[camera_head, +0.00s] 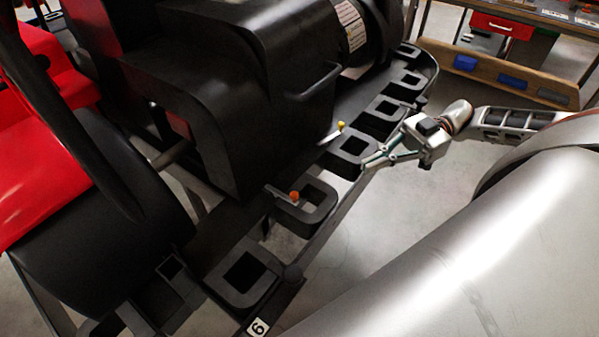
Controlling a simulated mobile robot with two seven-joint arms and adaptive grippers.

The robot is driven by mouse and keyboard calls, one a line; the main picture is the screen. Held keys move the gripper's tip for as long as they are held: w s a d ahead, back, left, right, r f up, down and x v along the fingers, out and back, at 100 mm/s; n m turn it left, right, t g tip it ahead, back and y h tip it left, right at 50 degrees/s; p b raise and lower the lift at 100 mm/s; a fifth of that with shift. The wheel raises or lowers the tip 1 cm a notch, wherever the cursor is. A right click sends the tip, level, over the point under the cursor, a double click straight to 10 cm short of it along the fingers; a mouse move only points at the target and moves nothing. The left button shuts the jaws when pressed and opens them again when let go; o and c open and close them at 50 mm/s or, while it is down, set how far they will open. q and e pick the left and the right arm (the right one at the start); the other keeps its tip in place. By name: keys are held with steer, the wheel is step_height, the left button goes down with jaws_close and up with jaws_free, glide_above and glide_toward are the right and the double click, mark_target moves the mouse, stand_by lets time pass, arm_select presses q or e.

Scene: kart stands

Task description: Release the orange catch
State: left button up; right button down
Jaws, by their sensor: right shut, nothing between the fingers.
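The orange catch (294,196) is a small orange knob at the end of a thin grey lever. The lever lies across a black square-holed bracket (318,212) on the side rail of the kart stand. My right gripper (366,164) is shut and empty. Its fingertips are beside the neighbouring bracket, up and to the right of the orange catch and apart from it. My left gripper is not in view.
A yellow-knobbed lever (341,126) sits on the neighbouring bracket, close to my right gripper. A black machine body with a handle (318,82) stands behind the rail. A workbench with a red drawer (502,26) is at the back right. The floor beside the rail is clear.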

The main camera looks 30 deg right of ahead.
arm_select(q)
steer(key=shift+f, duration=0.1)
arm_select(e)
steer(key=shift+a+f, duration=0.1)
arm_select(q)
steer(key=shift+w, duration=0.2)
arm_select(e)
steer(key=a, duration=0.4)
steer(key=a+f, duration=0.1)
steer(key=a, duration=0.4)
steer(key=w+a, duration=0.1)
steer(key=a, duration=0.3)
steer(key=shift+w+a+f, duration=0.1)
steer(key=shift+a+f, duration=0.05)
steer(key=shift+a, duration=0.25)
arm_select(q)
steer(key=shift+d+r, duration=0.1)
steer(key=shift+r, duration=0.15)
arm_select(e)
steer(key=shift+a+p, duration=0.1)
steer(key=shift+p, duration=0.2)
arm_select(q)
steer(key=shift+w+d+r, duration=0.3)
arm_select(e)
steer(key=shift+m+t, duration=0.3)
